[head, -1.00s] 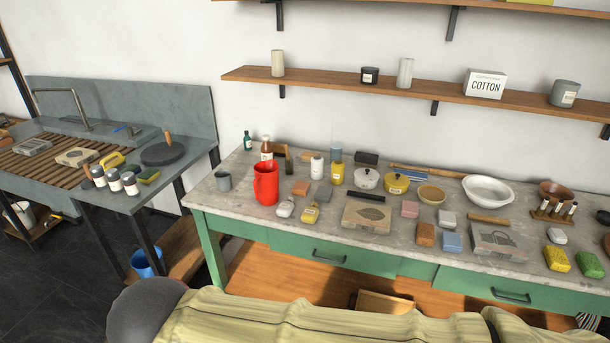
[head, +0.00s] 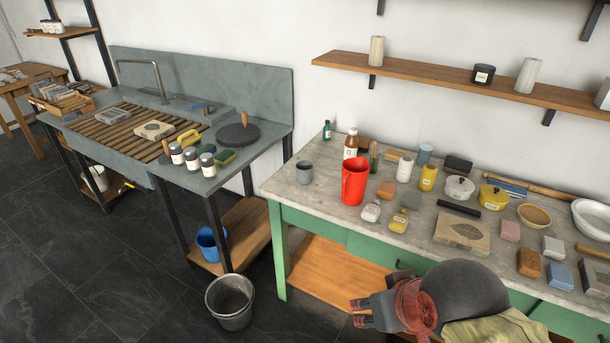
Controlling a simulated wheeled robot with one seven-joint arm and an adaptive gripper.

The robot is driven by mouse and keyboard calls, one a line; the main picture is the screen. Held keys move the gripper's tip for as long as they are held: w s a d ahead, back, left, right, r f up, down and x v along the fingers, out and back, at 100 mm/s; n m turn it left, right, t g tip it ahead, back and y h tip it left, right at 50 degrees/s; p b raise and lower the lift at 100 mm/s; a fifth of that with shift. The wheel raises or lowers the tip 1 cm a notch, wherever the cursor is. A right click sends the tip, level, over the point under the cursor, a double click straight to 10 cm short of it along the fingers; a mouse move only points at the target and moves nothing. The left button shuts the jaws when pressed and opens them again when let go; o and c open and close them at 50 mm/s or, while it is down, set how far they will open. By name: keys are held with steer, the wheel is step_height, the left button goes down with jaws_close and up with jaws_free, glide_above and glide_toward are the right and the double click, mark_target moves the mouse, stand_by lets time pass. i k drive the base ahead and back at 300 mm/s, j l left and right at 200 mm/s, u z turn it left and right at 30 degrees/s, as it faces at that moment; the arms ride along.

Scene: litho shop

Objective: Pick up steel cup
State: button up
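A small grey cup (head: 304,172), which looks like the steel cup, stands upright on the left end of the worktable (head: 285,190), left of a red pitcher (head: 354,181). My gripper (head: 355,312) is at the bottom of the head view, in front of the table's green front and apart from the cup. Its two dark, red-marked fingers point left with a gap between them, and nothing shows in them.
A brown bottle (head: 350,144) and a small green bottle (head: 326,131) stand behind the cup. A grey bucket (head: 230,300) stands on the floor. The sink unit (head: 265,135) is to the left. Bottles, pots and blocks crowd the table rightward.

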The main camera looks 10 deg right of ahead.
mark_target(304, 173)
steer(key=i+j+z, duration=0.1)
steer(key=j, duration=0.2)
steer(key=i+j+z, duration=0.15)
steer(key=j, duration=0.2)
steer(key=i+j+z, duration=0.1)
steer(key=j, duration=0.25)
steer(key=i+j+z, duration=0.1)
steer(key=j, duration=0.25)
steer(key=i+j+z, duration=0.1)
steer(key=j, duration=0.3)
steer(key=i+z, duration=0.2)
steer(key=z, duration=0.2)
steer(key=i+z, duration=0.2)
steer(key=z, duration=0.2)
steer(key=i+j+z, duration=0.15)
steer(key=z, duration=0.25)
